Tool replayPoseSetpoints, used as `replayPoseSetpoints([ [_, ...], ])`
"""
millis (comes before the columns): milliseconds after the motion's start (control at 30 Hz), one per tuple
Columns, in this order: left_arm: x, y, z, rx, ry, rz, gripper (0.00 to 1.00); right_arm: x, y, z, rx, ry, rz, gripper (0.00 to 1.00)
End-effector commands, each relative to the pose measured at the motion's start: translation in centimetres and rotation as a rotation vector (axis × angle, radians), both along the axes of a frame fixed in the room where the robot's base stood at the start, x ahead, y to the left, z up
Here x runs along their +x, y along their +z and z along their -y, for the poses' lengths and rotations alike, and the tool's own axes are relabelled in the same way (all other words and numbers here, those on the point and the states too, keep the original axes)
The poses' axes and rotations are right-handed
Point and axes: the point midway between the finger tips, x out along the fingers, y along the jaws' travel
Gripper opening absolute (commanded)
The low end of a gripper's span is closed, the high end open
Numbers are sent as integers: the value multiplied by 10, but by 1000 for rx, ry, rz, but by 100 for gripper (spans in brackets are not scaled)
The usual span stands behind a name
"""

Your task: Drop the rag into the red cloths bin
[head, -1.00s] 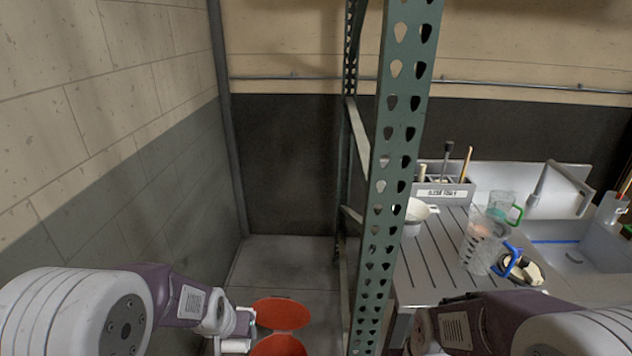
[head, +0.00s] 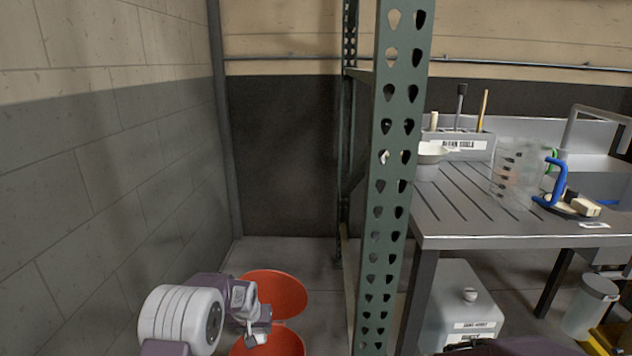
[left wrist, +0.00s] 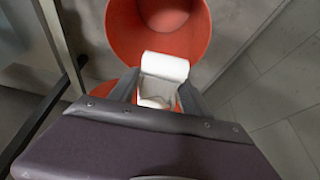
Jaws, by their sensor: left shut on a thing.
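The red cloths bin (head: 286,346) stands on the floor at the bottom of the head view, partly cut off. Its round red lid (head: 283,290) is open behind it. In the left wrist view the bin's open mouth (left wrist: 195,45) fills the top middle, with its inside showing. My left gripper (head: 258,325) is shut on a white rag (left wrist: 165,67), which sits between the fingers in the left wrist view. My right gripper is out of view.
A green perforated rack post (head: 393,190) stands right of the bin. A block wall (head: 120,190) is on the left. A steel sink bench (head: 480,205) with a jug and brushes is at right, with a grey container (head: 457,300) beneath. Floor (head: 310,260) behind the lid is clear.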

Motion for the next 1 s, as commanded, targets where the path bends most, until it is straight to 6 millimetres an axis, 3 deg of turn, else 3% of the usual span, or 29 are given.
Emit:
replayPoseSetpoints([
  [500,0,-59,0,0,0,0,18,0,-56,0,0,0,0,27],
  [767,0,-58,0,0,0,1,18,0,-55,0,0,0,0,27],
  [800,0,-58,0,0,0,0,61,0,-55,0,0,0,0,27],
  [867,0,-58,0,0,0,0,78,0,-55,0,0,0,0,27],
  [1000,0,-58,0,0,0,0,81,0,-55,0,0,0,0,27],
])
